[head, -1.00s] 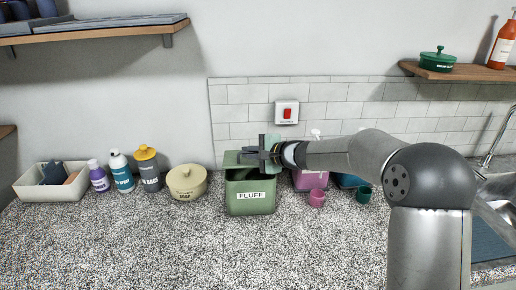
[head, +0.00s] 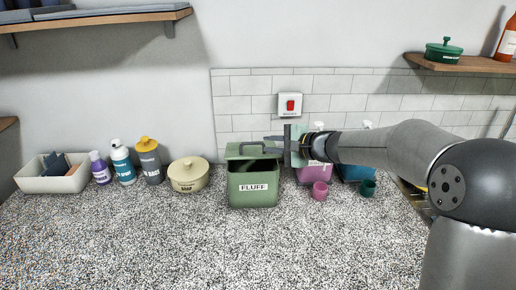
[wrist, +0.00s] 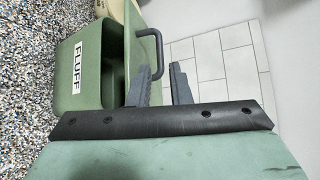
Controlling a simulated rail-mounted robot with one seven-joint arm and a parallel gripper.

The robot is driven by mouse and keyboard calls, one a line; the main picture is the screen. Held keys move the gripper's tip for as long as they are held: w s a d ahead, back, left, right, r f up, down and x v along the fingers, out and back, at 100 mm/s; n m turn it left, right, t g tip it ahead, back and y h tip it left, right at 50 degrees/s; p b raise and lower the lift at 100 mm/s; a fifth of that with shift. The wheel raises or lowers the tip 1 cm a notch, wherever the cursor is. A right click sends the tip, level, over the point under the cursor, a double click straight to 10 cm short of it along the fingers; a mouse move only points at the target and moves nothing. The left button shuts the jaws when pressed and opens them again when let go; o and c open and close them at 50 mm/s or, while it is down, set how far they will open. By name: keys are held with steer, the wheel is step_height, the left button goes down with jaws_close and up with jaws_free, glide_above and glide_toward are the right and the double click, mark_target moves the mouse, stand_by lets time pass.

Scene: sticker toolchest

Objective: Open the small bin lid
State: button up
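The small bin (head: 254,190) is green with a FLUFF label and stands on the counter by the wall. Its green lid (head: 238,150) is tilted up at the back, and a dark opening shows below it. A dark handle (head: 262,148) sticks out from the lid. The wrist view shows the bin (wrist: 84,83), the raised lid (wrist: 139,65) and the handle (wrist: 156,50). My gripper (wrist: 159,68) has its fingers apart beside the handle's end. I cannot tell whether a finger touches it. In the head view my gripper (head: 280,142) is just right of the lid.
A cream pot (head: 188,178), several bottles and a white tray (head: 50,183) stand to the left. A pink container (head: 312,175), a pink cup (head: 320,190) and a teal cup (head: 368,187) stand to the right. The front counter is clear.

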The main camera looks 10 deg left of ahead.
steer(key=b+v, duration=0.1)
steer(key=v, duration=0.9)
steer(key=shift+b, duration=0.35)
